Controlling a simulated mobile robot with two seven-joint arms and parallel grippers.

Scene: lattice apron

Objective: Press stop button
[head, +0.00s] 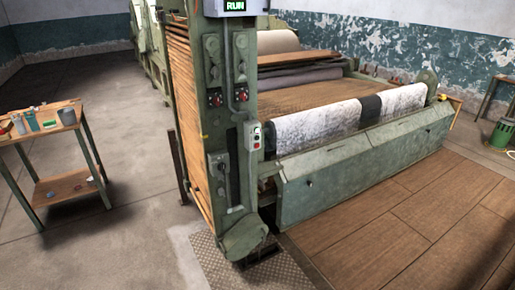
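A small light-grey push-button box (251,136) is fixed to the right side of the green machine column (225,130). It bears a small red button (257,146) low on its face. Smaller marks above the red button are too small to tell apart, and no label is readable. A display (235,5) at the top of the column shows "RUN" in green letters. Two other red controls, a left one (215,100) and a right one (242,95), sit higher on the column. Neither of my grippers is in view.
A metal tread plate (205,265) lies at the column's foot. A green machine trough (365,165) with a white fabric roll (405,100) extends right. A small table (45,127) with containers stands at left. Concrete floor (130,230) left of the column is clear.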

